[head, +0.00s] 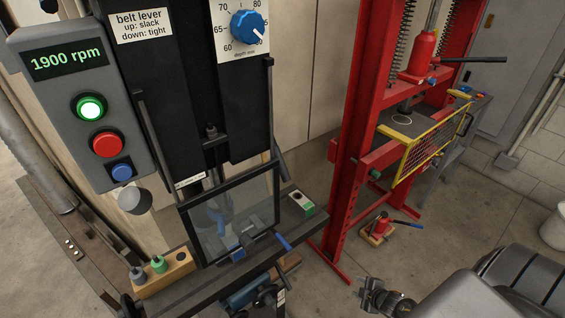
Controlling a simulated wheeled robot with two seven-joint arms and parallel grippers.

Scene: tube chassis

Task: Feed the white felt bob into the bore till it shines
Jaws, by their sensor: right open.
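A drill-press-like machine stands on the left. Its control box (95,110) reads 1900 rpm and its green button (90,107) is lit. A clear guard (235,205) covers the working area, with a vise with blue parts (240,247) showing at its lower edge. I cannot make out the white felt bob or the bore; the guard and its frame blur that spot. A wooden rack (163,282) holds a grey bob (138,275) and a green bob (158,265), and has one empty dark hole. My right gripper (372,292) is open and empty at the lower right, well away from the machine.
A depth dial (246,27) sits at the top. A red press (360,130) with a yellow mesh guard (432,150) stands at the right. A red jack (380,228) is on the floor at its foot. A small green-and-white box (301,204) lies right of the guard. Open floor lies between machine and gripper.

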